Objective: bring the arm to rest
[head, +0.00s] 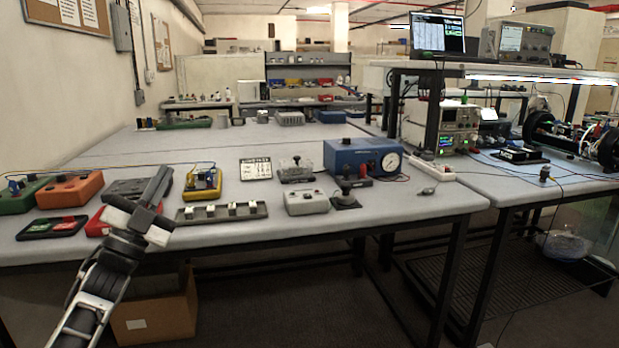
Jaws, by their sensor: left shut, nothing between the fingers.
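My left gripper (160,187) is at the left, raised over the front edge of the grey table (330,219). Its fingers are shut with nothing between them and point up and away. My left arm comes in from the bottom left. The gripper hides part of a dark grey box (124,189) and a red box (97,224) behind it. My right gripper does not show.
Orange (70,190) and yellow (203,184) boxes stand near the gripper. A dark rail (221,213), a light grey box (306,203), a joystick (345,195) and a blue box with a gauge (362,160) stand further right. A cardboard box (155,315) sits below the table.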

